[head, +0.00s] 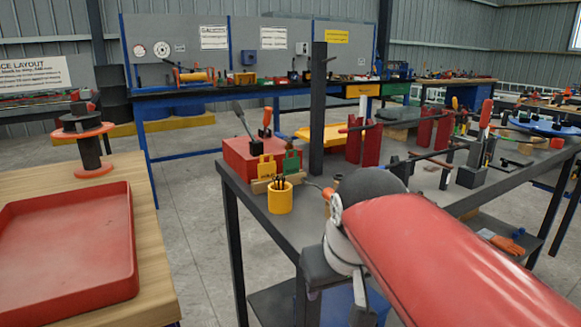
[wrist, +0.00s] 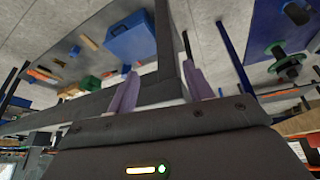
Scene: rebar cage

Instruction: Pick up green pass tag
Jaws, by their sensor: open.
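The green pass tag (head: 291,162) stands upright at the near left end of the dark workbench (head: 305,216), in front of a red box (head: 243,160). A similar yellow tag (head: 267,168) is just left of it, and a tan wooden piece (head: 262,185) is at their foot. My gripper (wrist: 160,88) is open in the wrist view, with nothing between its two fingers. In the head view my red arm reaches in from the lower right, and the wrist is right of the tag and nearer to me, apart from it. The fingertips are not clear there. I cannot make out the tag in the wrist view.
A yellow cup (head: 280,198) with dark pens stands just in front of the tags. A dark upright post (head: 318,110) rises right behind them. A red tray (head: 70,245) lies on the wooden table at left. A blue box (wrist: 130,37) shows in the wrist view.

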